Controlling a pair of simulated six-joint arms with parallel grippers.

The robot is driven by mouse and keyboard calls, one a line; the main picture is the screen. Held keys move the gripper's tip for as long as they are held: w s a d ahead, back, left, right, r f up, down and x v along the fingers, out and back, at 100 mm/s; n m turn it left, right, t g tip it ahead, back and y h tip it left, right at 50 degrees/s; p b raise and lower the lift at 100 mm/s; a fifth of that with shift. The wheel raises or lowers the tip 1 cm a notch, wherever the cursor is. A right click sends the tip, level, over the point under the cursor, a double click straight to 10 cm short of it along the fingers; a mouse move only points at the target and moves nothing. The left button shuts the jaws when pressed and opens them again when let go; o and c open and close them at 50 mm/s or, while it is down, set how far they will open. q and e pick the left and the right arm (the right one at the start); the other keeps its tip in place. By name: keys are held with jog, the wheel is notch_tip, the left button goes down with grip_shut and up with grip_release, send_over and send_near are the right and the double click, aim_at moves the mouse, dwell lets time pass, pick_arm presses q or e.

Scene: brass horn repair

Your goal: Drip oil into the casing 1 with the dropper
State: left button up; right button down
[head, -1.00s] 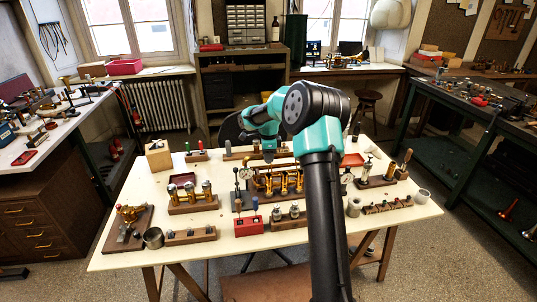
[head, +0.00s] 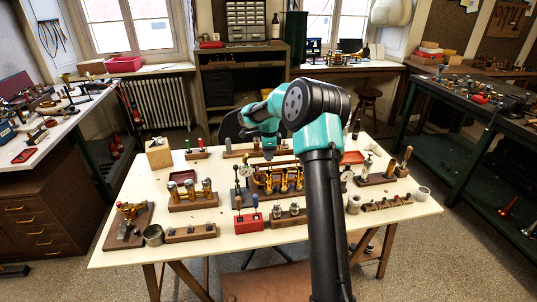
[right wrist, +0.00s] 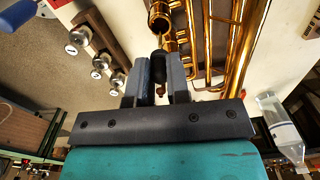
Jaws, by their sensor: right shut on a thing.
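The brass valve assembly (head: 285,180) stands in a wooden holder at the middle of the table. In the right wrist view its tubes (right wrist: 236,48) run along the right, and an open brass casing mouth (right wrist: 158,14) is just beyond my fingertips. I cannot read which number it bears. My right gripper (head: 268,156) is over the back of the assembly. In the wrist view, the right gripper (right wrist: 160,80) is shut on a small dark cylinder with a brown end, the dropper (right wrist: 159,63). Its tip is close to the casing; contact cannot be told. The left gripper is out of view.
A red block (head: 248,226) with small tools stands in front of the assembly. Left of it is a wooden stand with pistons (head: 192,206). A clear bottle (right wrist: 280,125) shows at right in the wrist view.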

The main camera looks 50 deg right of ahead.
jog(key=shift+f, duration=1.2)
jog(key=shift+r, duration=0.15)
dwell(2.2)
jog(key=shift+r, duration=2.4)
